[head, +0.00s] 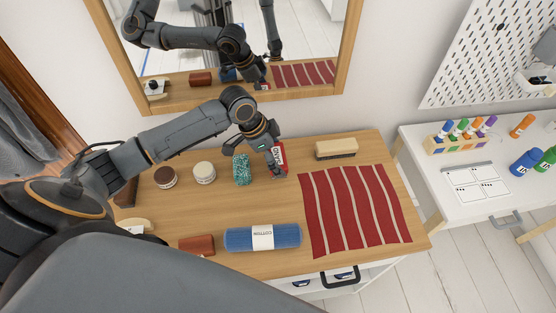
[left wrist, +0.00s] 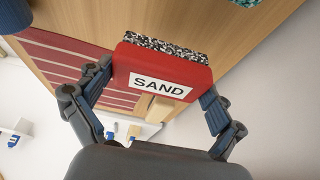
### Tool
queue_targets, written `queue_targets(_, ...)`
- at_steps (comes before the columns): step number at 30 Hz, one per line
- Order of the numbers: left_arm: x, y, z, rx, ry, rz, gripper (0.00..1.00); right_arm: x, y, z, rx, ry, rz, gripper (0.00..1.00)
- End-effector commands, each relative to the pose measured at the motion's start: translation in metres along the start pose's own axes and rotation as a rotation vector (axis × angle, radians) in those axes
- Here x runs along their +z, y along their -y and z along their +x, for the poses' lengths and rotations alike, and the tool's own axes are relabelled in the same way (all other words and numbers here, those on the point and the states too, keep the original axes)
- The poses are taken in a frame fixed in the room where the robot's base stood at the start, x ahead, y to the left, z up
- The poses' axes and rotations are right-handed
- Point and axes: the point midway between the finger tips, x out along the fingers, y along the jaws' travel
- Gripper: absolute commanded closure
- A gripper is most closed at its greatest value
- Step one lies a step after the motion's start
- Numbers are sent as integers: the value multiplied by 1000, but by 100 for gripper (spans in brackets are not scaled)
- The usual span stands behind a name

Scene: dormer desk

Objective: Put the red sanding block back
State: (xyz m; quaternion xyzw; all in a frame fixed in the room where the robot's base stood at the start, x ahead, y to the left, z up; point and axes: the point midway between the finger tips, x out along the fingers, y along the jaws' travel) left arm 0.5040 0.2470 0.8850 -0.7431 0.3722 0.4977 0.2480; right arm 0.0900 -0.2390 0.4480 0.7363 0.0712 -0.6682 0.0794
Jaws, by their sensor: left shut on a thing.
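The red sanding block (left wrist: 160,72) has a white label reading SAND and a speckled black-and-white layer on one face. My left gripper (left wrist: 158,92) is shut on it, one finger on each side, in the left wrist view. In the head view my left gripper (head: 274,157) and the red block (head: 281,152) are over the back of the wooden desk (head: 220,211), between a green speckled block (head: 242,169) and a wooden brush (head: 336,149). I cannot tell whether the block touches the desk. My right gripper is not in view.
A red striped mat (head: 355,210) covers the desk's right side. A blue roll (head: 262,237) and a brown-red block (head: 197,245) lie at the front. Two round tins (head: 204,172) stand left of the green block. A mirror (head: 165,58) hangs behind; a white table (head: 470,180) stands right.

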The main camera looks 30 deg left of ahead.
Motion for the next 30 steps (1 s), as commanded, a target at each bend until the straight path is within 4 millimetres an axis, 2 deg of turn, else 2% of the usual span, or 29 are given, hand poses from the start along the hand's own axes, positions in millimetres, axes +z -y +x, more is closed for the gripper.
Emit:
queue_targets(5, -2, 8, 12, 0, -2, -1, 36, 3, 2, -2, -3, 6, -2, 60)
queue_targets(12, 10, 8, 38, 0, 0, 0, 36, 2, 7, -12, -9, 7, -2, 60)
queue_targets(23, 12, 8, 43, -1, -1, 0, 36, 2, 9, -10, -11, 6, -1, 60)
queue_targets(24, 12, 8, 43, -1, -1, 0, 2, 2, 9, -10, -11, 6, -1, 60)
queue_targets(25, 12, 8, 42, -1, -1, 0, 0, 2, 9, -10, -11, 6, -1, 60)
queue_targets(30, 12, 8, 42, -1, -1, 0, 0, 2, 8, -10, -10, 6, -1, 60)
